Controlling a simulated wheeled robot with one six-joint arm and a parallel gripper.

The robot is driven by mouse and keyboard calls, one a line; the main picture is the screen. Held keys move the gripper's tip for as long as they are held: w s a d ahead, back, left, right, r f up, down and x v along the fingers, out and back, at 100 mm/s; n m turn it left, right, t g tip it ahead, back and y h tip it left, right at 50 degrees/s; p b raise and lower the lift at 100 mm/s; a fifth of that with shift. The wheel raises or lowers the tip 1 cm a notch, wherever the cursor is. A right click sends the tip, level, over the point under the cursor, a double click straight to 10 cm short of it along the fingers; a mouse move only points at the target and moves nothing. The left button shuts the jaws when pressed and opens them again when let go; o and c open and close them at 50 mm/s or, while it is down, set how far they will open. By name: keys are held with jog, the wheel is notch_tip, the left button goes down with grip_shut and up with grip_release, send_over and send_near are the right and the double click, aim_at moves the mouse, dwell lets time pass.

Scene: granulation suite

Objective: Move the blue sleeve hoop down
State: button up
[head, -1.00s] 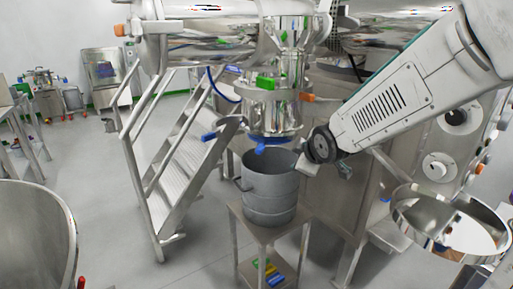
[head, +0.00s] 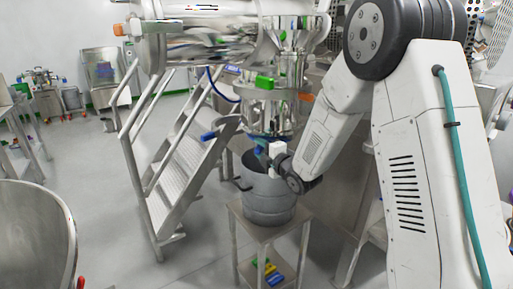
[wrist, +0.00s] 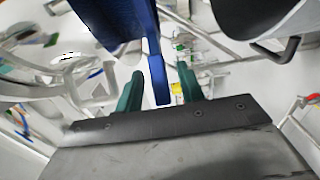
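The blue sleeve hoop (head: 259,141) sits around the lower end of the shiny steel outlet (head: 268,113), above a grey steel drum (head: 265,207). In the wrist view the hoop (wrist: 112,20) fills the upper middle, and its narrow blue tab hangs down between my fingers. My gripper (wrist: 160,88) is open, with one green finger on each side of the tab and a gap visible on both sides. In the head view my gripper (head: 268,154) is just below the hoop and partly hides it and the drum's rim.
The drum stands on a small steel table (head: 248,226) with coloured items on its lower shelf. A steel staircase (head: 185,165) stands to the left. Part of a grey cylinder with a dark handle (wrist: 284,50) shows at upper right in the wrist view. Open floor lies left of the stairs.

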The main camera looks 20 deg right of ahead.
jog(key=x, duration=0.2)
jog(key=shift+w+a, duration=0.1)
jog(key=shift+w, duration=0.2)
grip_shut()
notch_tip(320, 180, down, 7)
grip_release()
